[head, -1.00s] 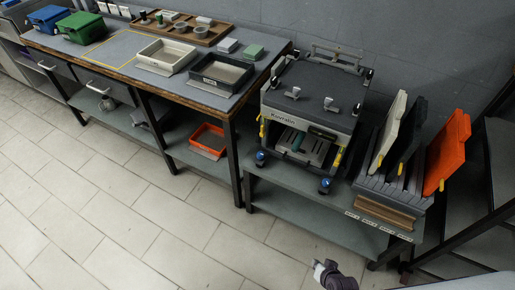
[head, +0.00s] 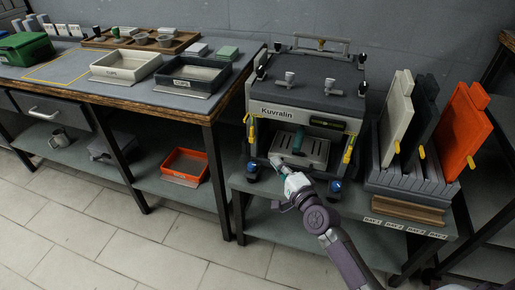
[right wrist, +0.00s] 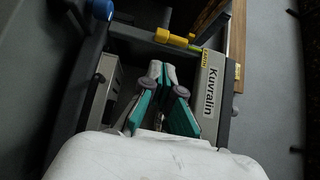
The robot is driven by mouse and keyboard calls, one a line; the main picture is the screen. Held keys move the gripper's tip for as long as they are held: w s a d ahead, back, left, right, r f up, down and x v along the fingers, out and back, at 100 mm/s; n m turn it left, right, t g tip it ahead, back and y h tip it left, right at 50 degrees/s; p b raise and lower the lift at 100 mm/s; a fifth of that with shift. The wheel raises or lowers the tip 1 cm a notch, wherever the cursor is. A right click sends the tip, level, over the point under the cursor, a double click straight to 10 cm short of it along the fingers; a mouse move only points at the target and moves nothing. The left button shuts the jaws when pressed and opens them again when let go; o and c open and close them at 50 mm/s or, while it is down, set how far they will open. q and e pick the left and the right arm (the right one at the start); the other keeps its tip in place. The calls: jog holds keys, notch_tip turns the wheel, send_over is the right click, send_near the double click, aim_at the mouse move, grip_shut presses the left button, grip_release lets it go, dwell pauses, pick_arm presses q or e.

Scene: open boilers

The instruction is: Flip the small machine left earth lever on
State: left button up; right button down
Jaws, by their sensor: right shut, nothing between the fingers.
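The small machine (head: 303,110) is a grey box marked "Kuvralin" with a dark top, on a low shelf. Its left earth lever (head: 252,132) is yellow, on the left of the front face. In the right wrist view this lever (right wrist: 176,39) shows beside a yellow "EARTH" label, its thick yellow end pointing down the machine. A second yellow lever (head: 348,149) is on the front's right side. My right gripper (head: 275,162) is shut and empty, before the lower front opening, right of and below the left lever, apart from it. Its fingers (right wrist: 160,68) show in the wrist view. My left gripper is out of view.
Blue knobs (head: 252,167) stand low at the front corners. A rack (head: 405,182) with white, dark and orange boards stands close on the right. The workbench (head: 130,92) with trays (head: 206,73) is to the left. The floor in front is clear.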

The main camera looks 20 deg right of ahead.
aim_at(255, 141)
jog(key=w, duration=0.3)
jog(key=w+a+b, duration=0.1)
jog(key=w, duration=0.2)
jog(key=w+b, duration=0.1)
jog(key=w, duration=0.1)
jog(key=shift+w+a+f, duration=0.1)
jog(key=shift+w+a, duration=0.25)
jog(key=shift+w, duration=0.05)
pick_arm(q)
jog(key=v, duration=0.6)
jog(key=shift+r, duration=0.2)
pick_arm(e)
jog(key=shift+w+a, duration=0.1)
jog(key=shift+w, duration=0.4)
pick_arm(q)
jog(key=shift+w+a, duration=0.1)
pick_arm(e)
jog(key=shift+w+a+f, duration=0.1)
jog(key=shift+a+f, duration=0.1)
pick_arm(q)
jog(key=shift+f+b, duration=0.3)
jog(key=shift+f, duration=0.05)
pick_arm(e)
jog(key=shift+w+a+f, duration=0.15)
jog(key=shift+w+a, duration=0.1)
jog(key=shift+a, duration=0.05)
jog(key=shift+s, duration=0.15)
